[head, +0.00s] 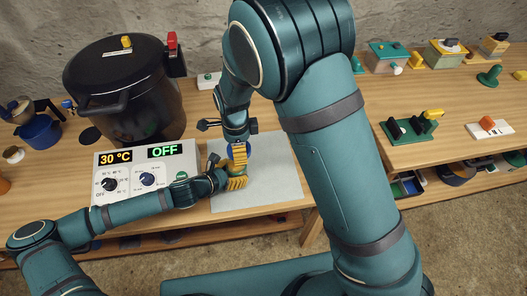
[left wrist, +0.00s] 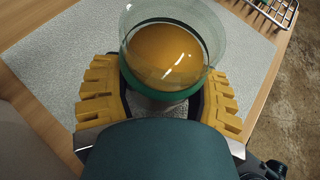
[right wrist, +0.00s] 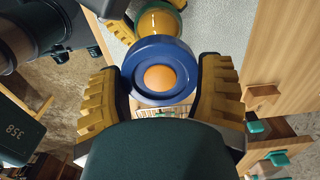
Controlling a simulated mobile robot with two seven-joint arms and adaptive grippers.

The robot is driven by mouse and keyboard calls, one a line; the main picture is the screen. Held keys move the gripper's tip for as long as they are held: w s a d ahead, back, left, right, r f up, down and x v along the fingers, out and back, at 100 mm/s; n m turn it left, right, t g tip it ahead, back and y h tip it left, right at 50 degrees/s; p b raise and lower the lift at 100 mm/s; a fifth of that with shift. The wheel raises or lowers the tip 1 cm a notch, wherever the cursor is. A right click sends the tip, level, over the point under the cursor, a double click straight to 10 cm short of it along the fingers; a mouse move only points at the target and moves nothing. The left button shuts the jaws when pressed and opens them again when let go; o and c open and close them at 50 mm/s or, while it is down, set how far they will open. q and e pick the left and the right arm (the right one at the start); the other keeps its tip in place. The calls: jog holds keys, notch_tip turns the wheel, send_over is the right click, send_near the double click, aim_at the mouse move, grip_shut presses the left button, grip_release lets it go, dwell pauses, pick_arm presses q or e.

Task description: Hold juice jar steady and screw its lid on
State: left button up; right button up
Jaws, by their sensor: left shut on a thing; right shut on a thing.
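The juice jar (left wrist: 165,55) is clear glass with orange contents and a green band; its top looks uncovered in the left wrist view. My left gripper (head: 236,183) is shut around it from the left, just above the grey mat (head: 283,180). The jar's upper part also shows in the right wrist view (right wrist: 158,20). My right gripper (head: 238,155) points down above the jar and is shut on the blue lid (right wrist: 160,92), a round ring with an orange centre. The lid appears apart from the jar. In the head view the fingers hide most of both.
A control box (head: 147,165) reading 30 °C and OFF stands left of the mat, with a large black pot (head: 125,95) behind it. Small fixtures, including a green one (head: 408,130), stand on the right-hand table. The mat's right part is clear.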

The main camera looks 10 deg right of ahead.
jog(key=shift+a+r, duration=0.25)
jog(key=shift+a, duration=0.5)
jog(key=shift+f, duration=2.15)
jog(key=shift+f, duration=0.9)
dwell(0.4)
jog(key=c, duration=0.4)
jog(key=shift+m, duration=2.3)
jog(key=shift+c, duration=0.3)
jog(key=m, duration=0.4)
jog(key=shift+s+a+m, duration=0.1)
jog(key=shift+a+m, duration=0.1)
jog(key=shift+m, duration=0.1)
